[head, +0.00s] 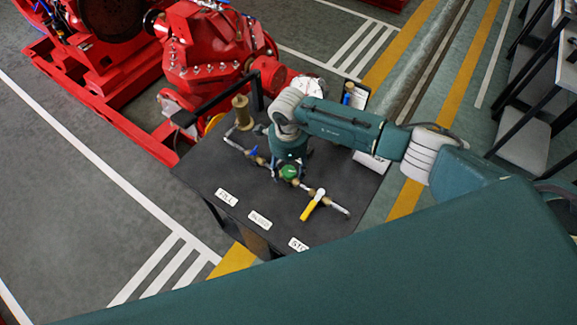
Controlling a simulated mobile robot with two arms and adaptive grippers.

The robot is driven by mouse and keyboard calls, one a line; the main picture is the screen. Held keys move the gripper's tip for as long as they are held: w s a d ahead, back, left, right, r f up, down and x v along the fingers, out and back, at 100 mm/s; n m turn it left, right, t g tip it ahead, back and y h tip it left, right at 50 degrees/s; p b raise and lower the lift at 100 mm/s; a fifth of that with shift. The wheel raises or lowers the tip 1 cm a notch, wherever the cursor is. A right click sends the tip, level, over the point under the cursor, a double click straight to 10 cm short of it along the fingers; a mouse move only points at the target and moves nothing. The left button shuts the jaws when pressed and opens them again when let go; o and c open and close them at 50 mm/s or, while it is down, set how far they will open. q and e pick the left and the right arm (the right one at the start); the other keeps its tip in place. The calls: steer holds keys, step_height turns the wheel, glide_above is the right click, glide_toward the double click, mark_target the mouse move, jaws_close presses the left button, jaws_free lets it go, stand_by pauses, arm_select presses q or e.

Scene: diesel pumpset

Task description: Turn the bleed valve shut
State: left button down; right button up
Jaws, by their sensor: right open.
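The pipe line on the dark bench carries a blue handle (253,151), a round green knob (290,172) and a yellow lever (312,206). The green knob sits in the middle, roughly in line with the middle label, and I take it for the bleed valve. My right gripper (287,174) points down from above, open, with its fingers close about the knob. Whether they touch it I cannot tell. The gripper body hides part of the pipe behind it. My left gripper is not in view.
The bench top (345,185) bears white labels along its front edge, one reading FILL (227,197). A brass cylinder (242,112) stands at the back left. The red pumpset (205,50) is behind the bench. Grey floor lies open to the left.

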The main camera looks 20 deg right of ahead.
steer(key=c, duration=1.2)
steer(key=shift+o, duration=0.2)
